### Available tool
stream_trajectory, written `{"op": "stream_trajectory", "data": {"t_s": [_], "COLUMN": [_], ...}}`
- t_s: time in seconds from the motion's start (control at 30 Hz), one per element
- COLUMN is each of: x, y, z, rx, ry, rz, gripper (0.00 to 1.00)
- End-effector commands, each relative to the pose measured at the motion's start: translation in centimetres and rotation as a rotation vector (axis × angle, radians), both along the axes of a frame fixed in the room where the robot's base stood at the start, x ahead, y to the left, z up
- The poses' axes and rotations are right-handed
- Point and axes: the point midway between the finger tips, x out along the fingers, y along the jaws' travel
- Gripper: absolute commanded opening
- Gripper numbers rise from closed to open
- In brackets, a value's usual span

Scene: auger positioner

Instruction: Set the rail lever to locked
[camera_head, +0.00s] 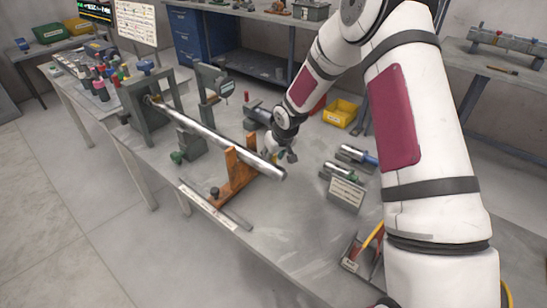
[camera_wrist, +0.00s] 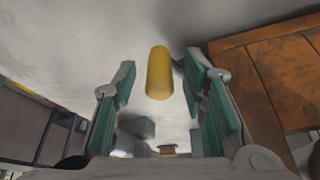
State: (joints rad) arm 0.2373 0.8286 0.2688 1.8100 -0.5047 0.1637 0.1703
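In the wrist view, a yellow rounded cylinder (camera_wrist: 159,73), which looks like a lever grip, lies between the open fingers of my gripper (camera_wrist: 160,88). A gap shows on both sides of it. I cannot tell for sure that it is the rail lever, and no locked mark is readable. In the head view, my gripper (camera_head: 281,153) is low over the bench, just behind the orange support (camera_head: 233,178), near the free end of the long steel bar (camera_head: 215,135). The yellow grip is hidden in the head view.
The orange support also fills the right of the wrist view (camera_wrist: 275,75), close to the right finger. A sign (camera_head: 346,194) and small cylindrical tools (camera_head: 341,172) stand to the right. A yellow bin (camera_head: 340,113) is behind.

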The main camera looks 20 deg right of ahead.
Motion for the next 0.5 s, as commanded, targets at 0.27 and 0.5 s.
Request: {"op": "stream_trajectory", "data": {"t_s": [0.27,0.5], "x": [0.12,0.1], "y": [-0.01,-0.01], "z": [-0.2,-0.19], "rx": [-0.001,0.001], "ry": [-0.001,-0.001], "rz": [0.0,-0.001], "gripper": [0.39,0.0]}}
